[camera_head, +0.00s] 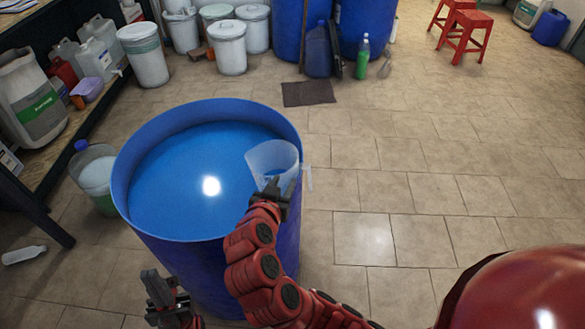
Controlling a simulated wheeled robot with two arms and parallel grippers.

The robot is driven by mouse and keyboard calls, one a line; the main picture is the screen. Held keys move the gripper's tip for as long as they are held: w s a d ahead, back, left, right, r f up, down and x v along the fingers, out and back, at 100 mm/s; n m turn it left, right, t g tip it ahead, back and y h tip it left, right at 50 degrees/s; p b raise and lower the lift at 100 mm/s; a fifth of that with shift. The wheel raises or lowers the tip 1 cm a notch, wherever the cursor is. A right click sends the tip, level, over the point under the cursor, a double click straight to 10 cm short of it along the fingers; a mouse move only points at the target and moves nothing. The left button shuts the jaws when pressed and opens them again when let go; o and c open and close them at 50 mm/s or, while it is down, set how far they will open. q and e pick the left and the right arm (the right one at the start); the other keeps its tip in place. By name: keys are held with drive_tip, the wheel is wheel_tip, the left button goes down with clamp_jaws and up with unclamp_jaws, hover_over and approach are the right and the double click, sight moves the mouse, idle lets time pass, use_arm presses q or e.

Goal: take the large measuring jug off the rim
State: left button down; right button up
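A large blue drum (205,255) stands open in front of me, filled with blue liquid (190,165). A translucent measuring jug (268,157) is at the drum's right rim, its bowl on the inner side. A pale strip, seemingly its handle (308,178), shows just outside the rim. My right gripper (278,187) is at the jug's near side, overlapping its lower part in view. I cannot tell whether its fingers are closed on the jug. My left gripper (160,283) is low in front of the drum's near left side, away from the jug. Its finger gap is unclear.
A clear container with a blue cap (95,178) stands left of the drum. A shelf with canisters (30,105) is at the left, and a white bottle (24,255) lies on the floor. White tubs and blue drums (368,25) stand behind.

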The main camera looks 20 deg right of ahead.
sight(283, 178)
drive_tip(key=p+x, duration=0.2)
drive_tip(key=x, duration=1)
drive_tip(key=shift+w, duration=0.2)
clamp_jaws()
idle(2.5)
